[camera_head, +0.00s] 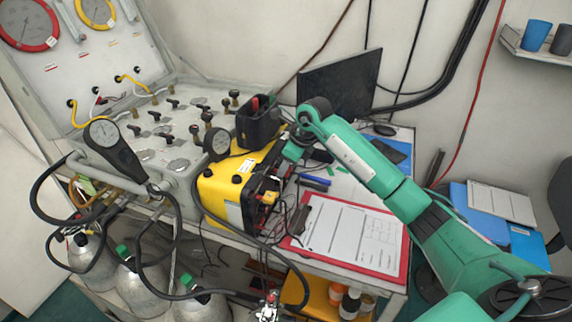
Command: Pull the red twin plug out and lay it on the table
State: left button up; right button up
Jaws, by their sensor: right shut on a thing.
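My right arm reaches in from the right and bends down at the face of the yellow box (222,199). My right gripper (274,183) is small and dark here, close against the right side of this box. It is shut on what I take to be the red twin plug, which is mostly hidden by the jaws and cables. I cannot tell whether the plug is still seated in the box. The table (340,273) carries the box, and loose cables hang around its front.
A red clipboard (297,244) with papers lies right of the box, with blue pens (314,180) behind it. A monitor (342,84) stands at the back. The gauge panel (155,115) fills the left. Grey cylinders (142,290) stand below. Loose black hoses cross the front.

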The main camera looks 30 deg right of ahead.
jog(key=shift+s+d, duration=0.15)
jog(key=shift+d, duration=0.05)
jog(key=shift+s+d, duration=0.4)
jog(key=shift+s, duration=0.05)
jog(key=shift+s+d+b, duration=0.3)
jog(key=shift+s+d, duration=0.25)
jog(key=shift+s, duration=0.15)
dwell(0.6)
